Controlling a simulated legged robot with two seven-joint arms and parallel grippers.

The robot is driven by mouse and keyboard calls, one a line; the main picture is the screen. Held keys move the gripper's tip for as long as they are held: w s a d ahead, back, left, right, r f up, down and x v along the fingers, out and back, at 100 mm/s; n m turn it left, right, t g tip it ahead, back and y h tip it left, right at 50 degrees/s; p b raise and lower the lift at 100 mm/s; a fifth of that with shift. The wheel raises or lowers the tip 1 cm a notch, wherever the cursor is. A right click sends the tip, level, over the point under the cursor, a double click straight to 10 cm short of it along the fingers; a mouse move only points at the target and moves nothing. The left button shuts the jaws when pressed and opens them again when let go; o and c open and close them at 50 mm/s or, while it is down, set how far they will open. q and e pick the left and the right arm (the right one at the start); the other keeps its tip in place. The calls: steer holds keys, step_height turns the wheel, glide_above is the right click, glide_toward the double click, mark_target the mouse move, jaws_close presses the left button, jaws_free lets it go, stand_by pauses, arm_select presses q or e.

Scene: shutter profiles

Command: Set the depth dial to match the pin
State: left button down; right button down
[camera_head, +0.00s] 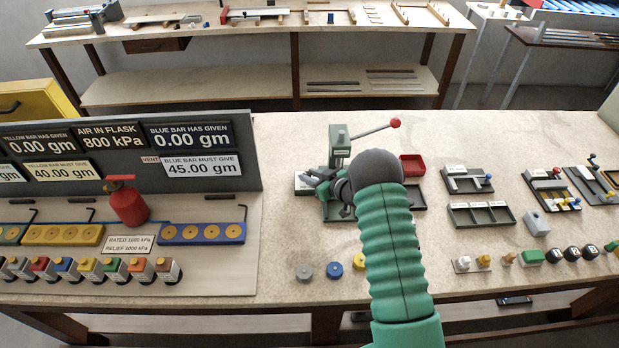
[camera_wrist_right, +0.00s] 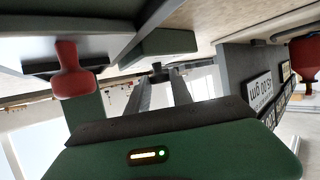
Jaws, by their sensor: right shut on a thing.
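A green press-like machine (camera_head: 339,150) stands on the table, with a lever ending in a red ball (camera_head: 395,123). My right gripper (camera_head: 318,183) is at the machine's lower left side, shut on a small dark part that I take to be the depth dial. In the right wrist view this dark part (camera_wrist_right: 157,68) shows between the fingertips of my right gripper (camera_wrist_right: 160,80). My wrist and arm cover much of the machine. The dial's marks and the pin cannot be made out. My left gripper is out of view.
A grey panel with readouts (camera_head: 130,150) stands to the left, with a red flask (camera_head: 126,202) before it. A red tray (camera_head: 412,165) is right of the machine. Several small trays and fittings lie farther right. A grey disc (camera_head: 304,271) and a blue disc (camera_head: 334,270) lie in front.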

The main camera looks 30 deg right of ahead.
steer(key=shift+d+n+y, duration=0.15)
steer(key=shift+n+y, duration=0.35)
steer(key=shift+y, duration=0.1)
steer(key=c, duration=1.2)
jaws_free()
steer(key=shift+w, duration=0.1)
